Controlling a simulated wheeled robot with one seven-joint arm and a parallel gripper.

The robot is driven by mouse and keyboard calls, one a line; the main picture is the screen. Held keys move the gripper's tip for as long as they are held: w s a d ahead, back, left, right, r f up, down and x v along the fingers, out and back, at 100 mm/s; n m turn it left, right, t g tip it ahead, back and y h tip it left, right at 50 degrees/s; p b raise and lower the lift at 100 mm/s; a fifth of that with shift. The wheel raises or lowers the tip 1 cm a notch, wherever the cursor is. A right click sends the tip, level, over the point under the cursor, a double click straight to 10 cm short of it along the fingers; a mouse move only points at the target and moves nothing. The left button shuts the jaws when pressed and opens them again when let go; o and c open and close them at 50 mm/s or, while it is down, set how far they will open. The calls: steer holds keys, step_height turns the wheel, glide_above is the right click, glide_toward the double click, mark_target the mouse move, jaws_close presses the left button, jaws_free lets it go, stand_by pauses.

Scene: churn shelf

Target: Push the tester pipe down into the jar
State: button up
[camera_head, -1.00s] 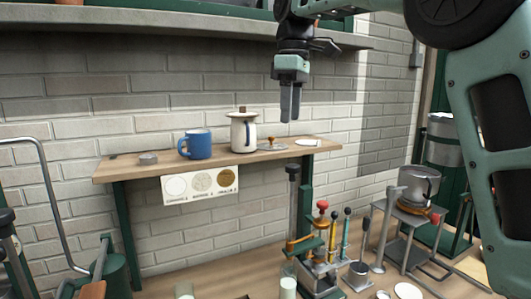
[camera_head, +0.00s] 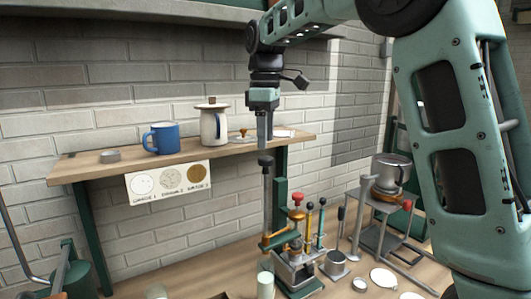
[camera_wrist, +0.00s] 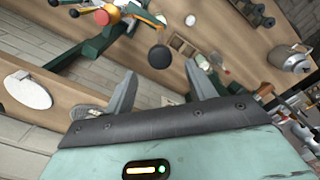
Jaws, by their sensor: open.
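The tester pipe, a tall thin grey rod (camera_head: 266,205) with a dark round knob on top, stands upright on the workbench in the head view.
A shelf (camera_head: 90,170) behind holds a blue mug (camera_head: 163,138), a cream pot (camera_head: 213,125) and small lids. Several coloured-knob tools (camera_head: 308,225) stand right of the pipe. A pale cylinder (camera_head: 265,285) stands in front. A metal pot (camera_head: 391,170) is on a stand at right.

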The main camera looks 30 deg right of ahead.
mark_target(266, 158)
steer(key=shift+f, duration=2.45)
